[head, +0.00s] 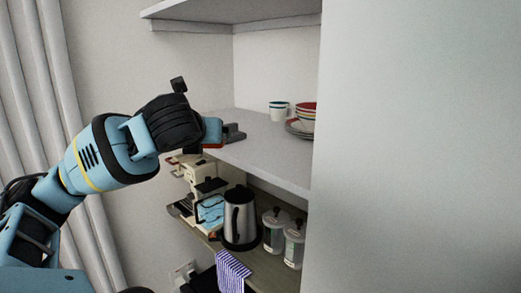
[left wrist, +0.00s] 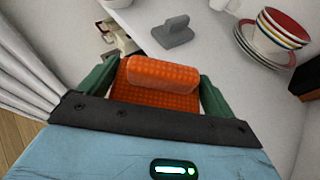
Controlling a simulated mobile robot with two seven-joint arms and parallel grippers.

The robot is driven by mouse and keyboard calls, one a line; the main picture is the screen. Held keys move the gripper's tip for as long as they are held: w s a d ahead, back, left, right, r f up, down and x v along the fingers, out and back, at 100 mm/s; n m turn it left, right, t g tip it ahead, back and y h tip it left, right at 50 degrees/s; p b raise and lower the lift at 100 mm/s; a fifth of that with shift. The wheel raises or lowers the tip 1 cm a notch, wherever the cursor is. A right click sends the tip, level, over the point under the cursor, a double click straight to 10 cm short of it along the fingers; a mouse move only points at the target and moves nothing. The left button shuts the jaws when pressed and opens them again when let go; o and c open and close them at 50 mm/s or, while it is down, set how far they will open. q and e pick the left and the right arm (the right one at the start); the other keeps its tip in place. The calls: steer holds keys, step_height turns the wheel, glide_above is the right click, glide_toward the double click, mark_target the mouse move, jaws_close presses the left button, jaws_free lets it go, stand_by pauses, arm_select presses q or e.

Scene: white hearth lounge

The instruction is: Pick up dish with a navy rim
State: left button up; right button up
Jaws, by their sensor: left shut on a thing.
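A stack of bowls with coloured rims (head: 306,110) stands on a stack of plates (head: 298,129) on the upper shelf; both also show at the upper right of the left wrist view, the bowls (left wrist: 283,27) over the plates (left wrist: 260,48). The top bowl's rim is red; I cannot tell for certain which dish has the navy rim. My left gripper (head: 213,133) is at the shelf's left end, well apart from the stacks. My right gripper is not in view.
A grey block with a handle (left wrist: 174,33) lies on the shelf just beyond my left gripper. A white cup (head: 279,111) stands beside the bowls. Below are a coffee machine (head: 205,190), a kettle (head: 240,218) and jars (head: 275,230). A tall pale panel (head: 415,150) blocks the right side.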

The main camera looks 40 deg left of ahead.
arm_select(q)
glide_above(261, 152)
steer(key=shift+d+f, duration=0.1)
steer(key=shift+f, duration=0.65)
steer(key=shift+s+f, duration=0.1)
steer(key=shift+f, duration=1.7)
steer(key=o, duration=0.8)
steer(key=shift+f, duration=0.1)
